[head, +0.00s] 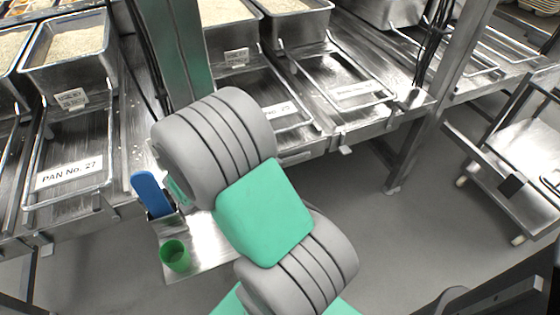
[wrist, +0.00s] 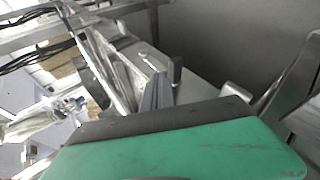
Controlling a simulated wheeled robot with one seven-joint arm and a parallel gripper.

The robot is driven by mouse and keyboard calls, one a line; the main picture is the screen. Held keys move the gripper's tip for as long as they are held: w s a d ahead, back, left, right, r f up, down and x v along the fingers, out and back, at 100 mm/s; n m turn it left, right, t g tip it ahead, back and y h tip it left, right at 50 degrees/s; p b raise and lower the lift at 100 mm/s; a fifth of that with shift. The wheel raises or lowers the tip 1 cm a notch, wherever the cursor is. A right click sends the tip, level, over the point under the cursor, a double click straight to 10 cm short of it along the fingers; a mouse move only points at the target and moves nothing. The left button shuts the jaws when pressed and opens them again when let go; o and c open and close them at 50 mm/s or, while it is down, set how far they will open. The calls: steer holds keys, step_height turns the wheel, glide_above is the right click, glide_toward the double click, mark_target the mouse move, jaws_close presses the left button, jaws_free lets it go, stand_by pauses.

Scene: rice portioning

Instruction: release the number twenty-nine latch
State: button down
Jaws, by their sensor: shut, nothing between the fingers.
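In the head view, a row of metal pan bays runs along a steel bench. A white label (head: 355,89) on the right-hand bay is too small to read, so I cannot tell if it is number twenty-nine. A small metal tab (head: 346,150) juts from the bench front below that bay; it may be a latch. My gripper (wrist: 157,92) shows in the wrist view as narrow grey fingers, close together and empty, beside a metal edge. A dark upright tab (wrist: 177,69) stands just beyond them; I cannot tell if they touch. My arm hides the gripper in the head view.
A left bay reads PAN No. 27 (head: 69,172). A blue-handled tool (head: 150,192) and a green cup (head: 175,256) sit on a low shelf (head: 215,245). A bench leg (head: 405,155) and a metal cart (head: 520,165) stand right. Grey floor (head: 400,235) is open between.

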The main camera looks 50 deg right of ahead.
steer(key=shift+w+a+f+h+b, duration=0.15)
steer(key=shift+f+b, duration=0.1)
steer(key=shift+f, duration=0.25)
steer(key=shift+a+f+h+b, duration=0.2)
steer(key=shift+f+b, duration=0.1)
steer(key=shift+f, duration=0.25)
steer(key=shift+w+a+f+h+b, duration=0.15)
steer(key=shift+f+b, duration=0.1)
steer(key=shift+f, duration=0.25)
steer(key=shift+s+f, duration=0.1)
steer(key=shift+s, duration=0.05)
steer(key=d+r+p+v, duration=0.1)
steer(key=p+v, duration=0.4)
steer(key=v, duration=0.7)
steer(key=shift+w+r, duration=0.45)
steer(key=shift+r, duration=0.35)
steer(key=shift+a, duration=0.1)
